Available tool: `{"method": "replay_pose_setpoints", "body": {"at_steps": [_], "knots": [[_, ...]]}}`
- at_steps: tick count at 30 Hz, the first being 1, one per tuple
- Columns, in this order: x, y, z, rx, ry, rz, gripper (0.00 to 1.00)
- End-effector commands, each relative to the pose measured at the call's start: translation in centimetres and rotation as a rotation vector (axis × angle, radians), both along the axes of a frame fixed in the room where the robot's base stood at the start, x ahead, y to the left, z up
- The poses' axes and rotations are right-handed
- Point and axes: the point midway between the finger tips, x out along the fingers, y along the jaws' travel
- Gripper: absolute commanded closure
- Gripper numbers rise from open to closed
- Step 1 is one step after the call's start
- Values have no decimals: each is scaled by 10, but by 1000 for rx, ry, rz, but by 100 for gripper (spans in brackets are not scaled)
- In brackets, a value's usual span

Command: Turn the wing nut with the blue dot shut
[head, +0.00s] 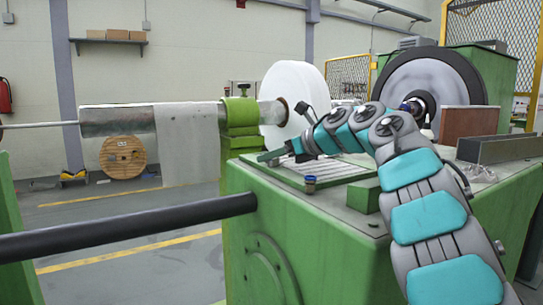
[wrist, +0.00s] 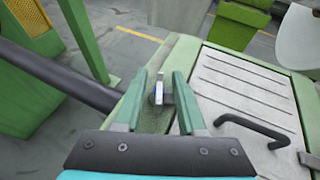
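My gripper (wrist: 160,75) is open in the wrist view, with one green finger on each side of a small light-grey metal wing nut (wrist: 159,92). The wing nut stands on the green edge of the machine housing, beside the ribbed plate. Gaps show between it and both fingers. No blue dot can be made out on it. In the head view my gripper (head: 268,156) is low over the near left corner of the green housing (head: 330,235). The wing nut cannot be made out there.
The grey ribbed plate (wrist: 240,85) with a black handle (wrist: 255,130) lies right of the fingers. A black bar (head: 130,226) runs left from the housing. A large white disc (head: 293,95) stands behind.

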Motion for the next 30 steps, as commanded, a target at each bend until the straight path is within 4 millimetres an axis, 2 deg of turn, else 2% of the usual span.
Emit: {"method": "replay_pose_setpoints", "body": {"at_steps": [1, 10, 30], "knots": [[0, 0, 0, 0, 0, 0, 67], [0, 0, 0, 0, 0, -1, 100], [0, 0, 0, -1, -1, -44, 100]]}}
